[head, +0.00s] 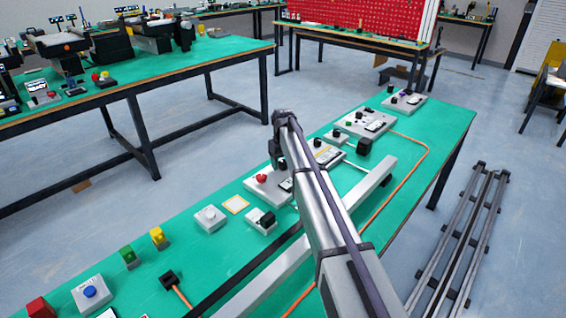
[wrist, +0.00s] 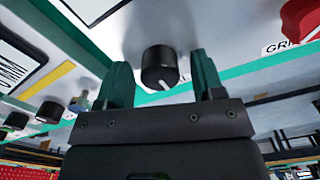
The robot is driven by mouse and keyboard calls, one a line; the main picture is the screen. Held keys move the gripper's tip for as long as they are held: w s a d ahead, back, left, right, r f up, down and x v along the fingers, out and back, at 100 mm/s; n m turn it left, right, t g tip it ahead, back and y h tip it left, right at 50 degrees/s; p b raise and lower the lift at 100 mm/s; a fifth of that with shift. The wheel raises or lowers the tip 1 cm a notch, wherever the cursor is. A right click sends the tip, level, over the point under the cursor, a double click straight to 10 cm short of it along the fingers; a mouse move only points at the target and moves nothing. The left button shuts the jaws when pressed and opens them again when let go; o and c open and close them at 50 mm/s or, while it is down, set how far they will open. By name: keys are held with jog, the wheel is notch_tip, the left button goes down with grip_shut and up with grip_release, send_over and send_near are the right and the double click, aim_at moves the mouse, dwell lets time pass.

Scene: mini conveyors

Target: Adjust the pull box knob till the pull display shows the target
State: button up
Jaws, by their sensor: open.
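A black round knob (wrist: 159,68) with a white pointer line sits on a pale box face in the wrist view. My gripper (wrist: 162,76) is open, with one green finger on each side of the knob and visible gaps between. Whether the fingertips reach the knob's full depth I cannot tell. A label beside the knob is mostly hidden by the right finger. In the head view my gripper (head: 277,152) is over the green bench among the control boxes, and my arm hides part of them. No display value can be read in either view.
A red knob (wrist: 301,18) with a label starting "GRI" is at the wrist view's upper right. More black knobs (wrist: 50,110) are at the left. In the head view, a grey box with a red button (head: 262,178) is beside my arm, and several boxes (head: 364,122) stand farther back.

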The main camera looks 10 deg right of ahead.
aim_at(283, 162)
notch_tip(283, 162, up, 11)
jog(key=p, duration=1)
jog(key=shift+f, duration=0.15)
jog(key=s+d+r+m+p, duration=0.1)
jog(key=s+m, duration=0.1)
jog(key=s, duration=1.8)
jog(key=s+d+r+m+p, duration=0.1)
jog(key=s+m+p, duration=0.1)
jog(key=s, duration=1.8)
jog(key=shift+s+d+r, duration=0.15)
jog(key=shift+d+r, duration=0.1)
jog(key=shift+r, duration=0.1)
